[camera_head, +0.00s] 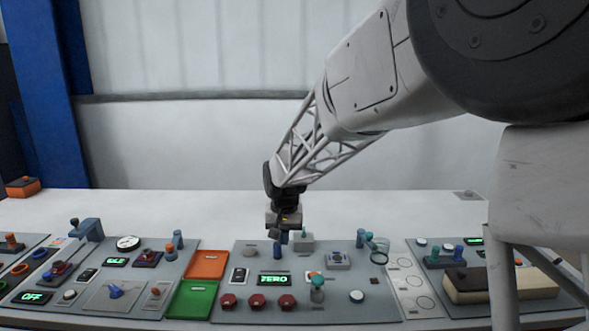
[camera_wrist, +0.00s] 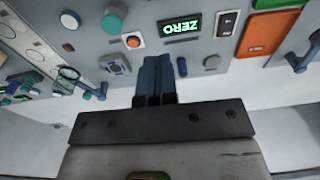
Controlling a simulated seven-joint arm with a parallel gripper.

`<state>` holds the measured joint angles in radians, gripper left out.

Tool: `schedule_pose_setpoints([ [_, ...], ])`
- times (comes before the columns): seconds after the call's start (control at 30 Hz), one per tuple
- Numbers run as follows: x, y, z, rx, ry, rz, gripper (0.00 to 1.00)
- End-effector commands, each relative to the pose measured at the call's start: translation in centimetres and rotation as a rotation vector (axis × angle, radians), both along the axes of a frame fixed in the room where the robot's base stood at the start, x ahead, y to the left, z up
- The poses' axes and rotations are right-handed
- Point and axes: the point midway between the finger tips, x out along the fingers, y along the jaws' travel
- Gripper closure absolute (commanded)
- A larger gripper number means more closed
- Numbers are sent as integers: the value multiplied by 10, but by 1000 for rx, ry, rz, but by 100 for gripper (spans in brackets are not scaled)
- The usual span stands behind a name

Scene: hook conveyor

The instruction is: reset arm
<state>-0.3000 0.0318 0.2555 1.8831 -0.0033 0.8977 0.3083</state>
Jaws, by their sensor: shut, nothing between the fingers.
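My gripper (camera_head: 280,236) hangs down over the back part of the middle control panel (camera_head: 225,303), with the arm reaching in from the upper right. In the wrist view my gripper (camera_wrist: 156,62) shows two dark blue fingers side by side, shut with nothing between them. The fingertips appear near a small blue knob (camera_wrist: 182,67) and left of a grey knob (camera_wrist: 212,62). I cannot tell whether they touch the panel.
A display reading ZERO (camera_head: 274,280) and red knobs (camera_head: 257,302) are on the middle panel. Orange (camera_head: 207,265) and green (camera_head: 192,299) trays lie to its left. A brown and cream block (camera_head: 500,287) sits at the right. The white table behind the panels (camera_head: 150,207) is mostly clear.

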Motion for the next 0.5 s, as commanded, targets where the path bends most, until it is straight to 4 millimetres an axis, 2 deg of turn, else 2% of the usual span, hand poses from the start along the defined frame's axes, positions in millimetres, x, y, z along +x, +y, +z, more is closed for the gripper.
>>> schedule_pose_setpoints([
  [0.2,-44,-42,30,3,-23,-3,100],
  [0.5,-109,-92,58,2,-52,-7,100],
])
